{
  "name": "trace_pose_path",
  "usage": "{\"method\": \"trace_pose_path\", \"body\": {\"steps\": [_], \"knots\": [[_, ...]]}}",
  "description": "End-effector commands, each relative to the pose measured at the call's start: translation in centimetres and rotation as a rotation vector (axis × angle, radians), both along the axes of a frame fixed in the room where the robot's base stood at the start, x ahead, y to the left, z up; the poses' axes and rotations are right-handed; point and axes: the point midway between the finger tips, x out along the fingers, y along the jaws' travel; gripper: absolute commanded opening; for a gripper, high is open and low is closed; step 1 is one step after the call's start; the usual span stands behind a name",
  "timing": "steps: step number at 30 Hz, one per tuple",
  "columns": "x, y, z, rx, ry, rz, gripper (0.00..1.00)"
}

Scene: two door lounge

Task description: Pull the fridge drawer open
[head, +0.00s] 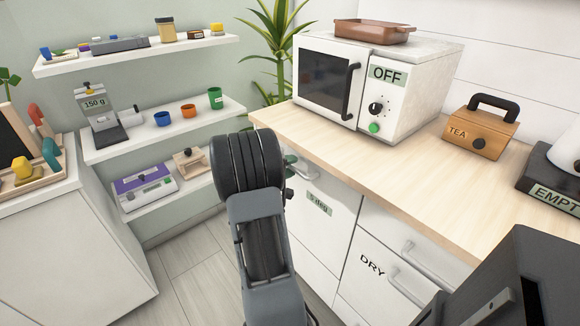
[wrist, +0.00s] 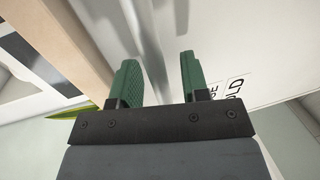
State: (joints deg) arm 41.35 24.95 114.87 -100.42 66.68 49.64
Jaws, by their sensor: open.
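The fridge drawer's white front (head: 325,230) is under the wooden counter and carries a green "5 deg" label. My gripper (wrist: 158,72) is open, with its two green fingers apart near the white front in the wrist view. A pale bar, which looks like the drawer handle (wrist: 148,25), runs up between and beyond the fingers. I cannot tell whether the fingers touch it. In the head view my arm hides most of the gripper and the handle. Partly visible lettering ending in "OLD" (wrist: 235,86) is on the front at right.
A drawer marked DRY (head: 372,264) with metal handles is to the right. The counter (head: 400,165) holds a microwave (head: 365,90) and a TEA box (head: 478,128). Shelves (head: 165,130) with cups stand at left. Floor (head: 190,270) is clear between the cabinets.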

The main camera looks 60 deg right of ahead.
Motion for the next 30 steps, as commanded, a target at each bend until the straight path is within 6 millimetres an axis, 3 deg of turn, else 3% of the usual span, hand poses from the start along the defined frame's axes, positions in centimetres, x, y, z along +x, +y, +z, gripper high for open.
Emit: {"method": "trace_pose_path", "body": {"steps": [8, 21, 30], "knots": [[-0.02, -0.06, 0.0, 0.0, 0.0, 0.0, 0.41], [-0.01, -0.04, 0.01, 0.0, -0.001, 0.0, 0.0], [-0.02, -0.04, 0.0, 0.0, -0.001, 0.0, 0.0]]}}
